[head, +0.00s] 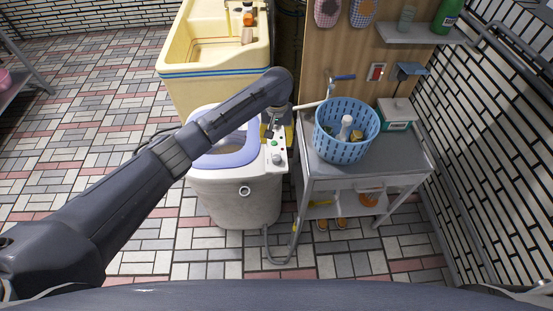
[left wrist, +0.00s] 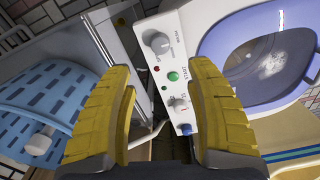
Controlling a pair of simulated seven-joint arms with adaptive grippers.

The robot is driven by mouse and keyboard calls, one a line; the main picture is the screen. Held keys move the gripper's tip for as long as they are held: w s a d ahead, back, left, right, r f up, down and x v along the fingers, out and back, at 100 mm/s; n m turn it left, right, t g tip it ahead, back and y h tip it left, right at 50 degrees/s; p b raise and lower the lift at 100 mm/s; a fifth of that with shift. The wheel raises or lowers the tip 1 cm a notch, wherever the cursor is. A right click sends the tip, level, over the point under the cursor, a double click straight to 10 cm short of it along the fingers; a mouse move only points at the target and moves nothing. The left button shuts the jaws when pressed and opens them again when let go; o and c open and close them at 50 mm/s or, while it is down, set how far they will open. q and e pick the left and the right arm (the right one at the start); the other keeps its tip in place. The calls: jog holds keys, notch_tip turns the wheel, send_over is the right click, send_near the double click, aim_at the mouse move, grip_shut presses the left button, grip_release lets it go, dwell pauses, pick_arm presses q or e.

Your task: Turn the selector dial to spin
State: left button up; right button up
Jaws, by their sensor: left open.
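The washing machine (head: 236,200) is a pale tub with a lilac rim and a narrow white control panel (head: 276,166) on its right side. In the left wrist view the panel carries a large grey dial (left wrist: 158,42), a green button (left wrist: 172,76), a smaller knob (left wrist: 179,101) and a blue button (left wrist: 186,129). The labels are too small to read surely, so I cannot tell which knob is the selector. My left gripper (left wrist: 164,70) is open and empty, its yellow fingers on either side of the panel. In the head view it (head: 270,128) hangs over the panel's far end, partly hidden by my arm.
A metal table (head: 410,150) with a blue perforated basket (head: 345,150) stands close on the right. A yellow sink (head: 215,70) is behind the machine. Tiled floor at left is mostly clear.

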aim_at(277, 158)
pick_arm(q)
notch_tip(277, 158, down, 13)
jog(key=shift+r, duration=0.1)
dwell(0.4)
jog(key=shift+c, duration=0.3)
grip_shut()
